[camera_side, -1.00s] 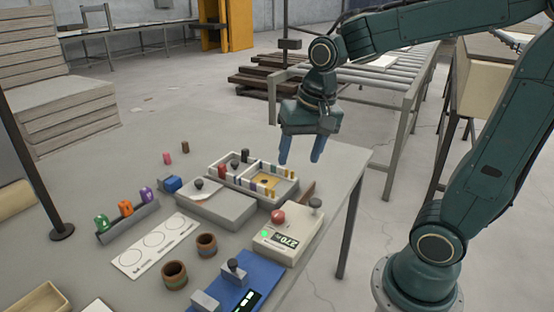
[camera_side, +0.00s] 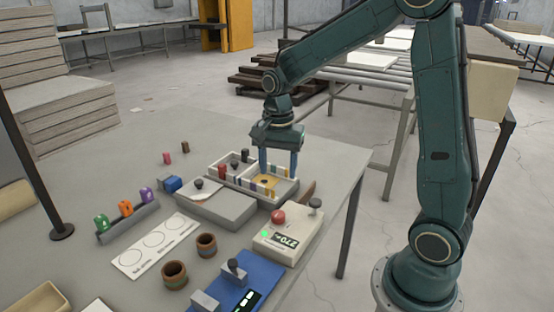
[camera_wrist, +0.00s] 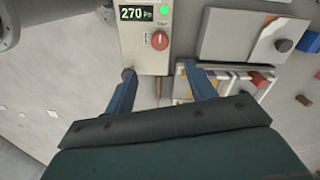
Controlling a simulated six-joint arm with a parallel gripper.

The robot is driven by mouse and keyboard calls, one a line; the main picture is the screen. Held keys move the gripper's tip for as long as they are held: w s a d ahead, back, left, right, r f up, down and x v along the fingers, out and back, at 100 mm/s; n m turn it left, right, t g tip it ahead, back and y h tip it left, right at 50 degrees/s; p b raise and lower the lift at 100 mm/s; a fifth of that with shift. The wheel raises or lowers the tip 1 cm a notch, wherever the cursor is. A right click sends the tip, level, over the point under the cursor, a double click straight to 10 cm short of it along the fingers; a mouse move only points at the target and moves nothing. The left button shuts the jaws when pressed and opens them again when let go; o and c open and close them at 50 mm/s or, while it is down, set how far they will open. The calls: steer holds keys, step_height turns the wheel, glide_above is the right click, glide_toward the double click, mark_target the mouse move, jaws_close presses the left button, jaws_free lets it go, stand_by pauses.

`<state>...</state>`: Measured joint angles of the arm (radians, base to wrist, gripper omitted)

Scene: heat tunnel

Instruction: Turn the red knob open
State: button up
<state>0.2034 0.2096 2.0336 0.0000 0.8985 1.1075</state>
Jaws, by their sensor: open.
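The red knob (camera_side: 278,217) is on top of a cream control box (camera_side: 290,240). The box's display reads 270 in the wrist view, beside a lit green lamp (camera_wrist: 164,10). The red knob also shows in the wrist view (camera_wrist: 159,40), with a pale mark on its face. My gripper (camera_side: 279,172) points down with its fingers apart, over the right end of the divided tray and behind the box. In the wrist view its fingertips (camera_wrist: 158,72) frame a gap below the knob. Nothing is held, and the knob is untouched.
The divided white tray (camera_side: 215,163) holds several small coloured pieces. A grey knob (camera_side: 316,203) stands on the box's right corner. A grey lidded box (camera_side: 235,212), a blue device (camera_side: 255,275) and two brown cups (camera_side: 206,246) are nearby. The table's right edge is close.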

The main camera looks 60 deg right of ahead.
mark_target(278, 213)
step_height(278, 213, down, 14)
steer(key=shift+r, duration=0.15)
stand_by(0.7)
steer(key=c, duration=1)
